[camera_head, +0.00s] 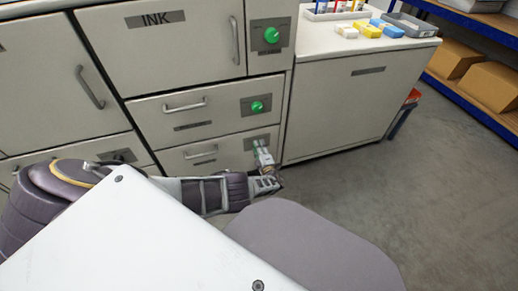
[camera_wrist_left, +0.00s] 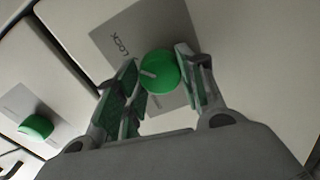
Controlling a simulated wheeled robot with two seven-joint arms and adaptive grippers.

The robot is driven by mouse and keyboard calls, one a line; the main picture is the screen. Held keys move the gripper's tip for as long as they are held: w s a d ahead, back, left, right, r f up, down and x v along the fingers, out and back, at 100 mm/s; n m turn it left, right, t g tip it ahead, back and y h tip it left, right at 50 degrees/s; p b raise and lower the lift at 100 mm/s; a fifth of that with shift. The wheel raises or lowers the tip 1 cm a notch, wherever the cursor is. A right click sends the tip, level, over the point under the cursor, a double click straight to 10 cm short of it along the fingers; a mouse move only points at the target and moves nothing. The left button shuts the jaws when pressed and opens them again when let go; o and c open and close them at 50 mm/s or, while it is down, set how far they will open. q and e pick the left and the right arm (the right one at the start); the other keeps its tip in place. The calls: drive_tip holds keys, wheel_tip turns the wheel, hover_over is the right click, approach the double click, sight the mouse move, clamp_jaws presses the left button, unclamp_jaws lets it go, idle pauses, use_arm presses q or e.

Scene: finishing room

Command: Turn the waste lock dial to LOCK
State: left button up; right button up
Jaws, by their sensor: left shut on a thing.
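The dial at my left gripper is a round green knob (camera_wrist_left: 162,70) with a white pointer mark, on a grey plate (camera_wrist_left: 115,30) marked LOCK. In the left wrist view the pointer is toward the left of the knob, and the word LOCK is up and left of it. My left gripper (camera_wrist_left: 155,85) has its fingers on both sides of the knob and is shut on it. In the head view the gripper (camera_head: 262,152) is at the lowest drawer's plate (camera_head: 250,144) and mostly hides the knob. My right gripper is not in view.
Another green dial (camera_head: 257,106) is on the drawer above, and a third (camera_head: 271,34) is on the cabinet higher up. Drawer handles (camera_head: 201,161) stick out to the left. A white counter (camera_head: 330,45) with small boxes stands at the right. The floor (camera_head: 400,200) there is clear.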

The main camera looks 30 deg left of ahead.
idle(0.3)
use_arm(q)
drive_tip(key=o, duration=0.9)
drive_tip(key=shift+o, duration=0.6)
drive_tip(key=shift+n, duration=0.4)
